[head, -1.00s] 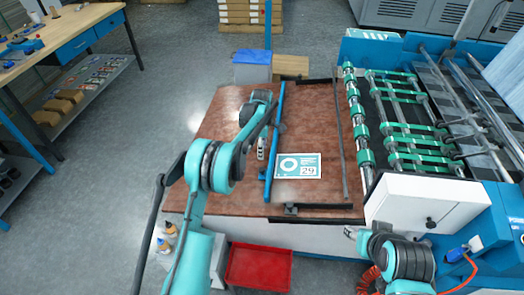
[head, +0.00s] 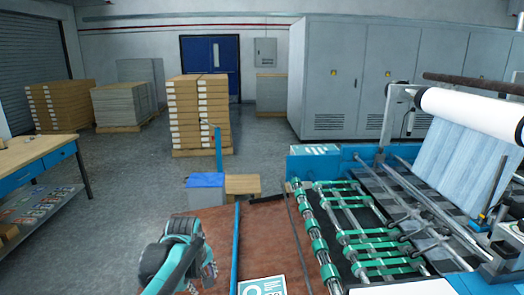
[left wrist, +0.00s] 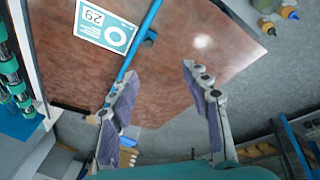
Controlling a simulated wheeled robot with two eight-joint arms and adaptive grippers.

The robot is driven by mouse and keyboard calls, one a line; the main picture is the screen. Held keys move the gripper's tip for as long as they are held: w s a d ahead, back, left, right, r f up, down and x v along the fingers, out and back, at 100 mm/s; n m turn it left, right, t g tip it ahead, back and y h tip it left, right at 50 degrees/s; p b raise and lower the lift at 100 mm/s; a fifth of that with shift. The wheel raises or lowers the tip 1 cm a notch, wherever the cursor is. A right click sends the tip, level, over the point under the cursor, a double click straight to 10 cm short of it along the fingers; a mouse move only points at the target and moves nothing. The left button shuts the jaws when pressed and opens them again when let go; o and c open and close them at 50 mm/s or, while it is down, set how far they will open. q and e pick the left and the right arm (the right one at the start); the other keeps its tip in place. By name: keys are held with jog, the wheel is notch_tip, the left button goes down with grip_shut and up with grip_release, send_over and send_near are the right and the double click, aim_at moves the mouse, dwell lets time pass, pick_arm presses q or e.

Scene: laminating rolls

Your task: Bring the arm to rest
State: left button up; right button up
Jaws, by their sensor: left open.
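My left arm comes up from the bottom of the head view, over the left side of the reddish-brown table (head: 220,226). In the left wrist view my left gripper (left wrist: 158,72) is open, its two purple-padded fingers spread with nothing between them. The tabletop (left wrist: 200,60) shows beyond the fingers. Most of the hand is hidden behind the arm in the head view. My right gripper is not in view.
A blue bar (head: 236,250) crosses the table, with a white and teal card marked 29 (left wrist: 104,28) beside it. The laminating machine (head: 350,225) stands to the right. A blue-lidded box (head: 206,181) and stacked cartons (head: 199,112) stand behind. Bottles (left wrist: 288,12) are near the table corner.

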pick_arm(q)
jog(key=s+f+m+t, duration=0.1)
jog(key=s+m, duration=0.3)
jog(key=s, duration=0.7)
jog(key=s+f+m+t, duration=0.2)
jog(key=s+m, duration=0.3)
jog(key=s, duration=0.6)
jog(key=shift+a+t, duration=0.3)
jog(key=shift+a, duration=0.1)
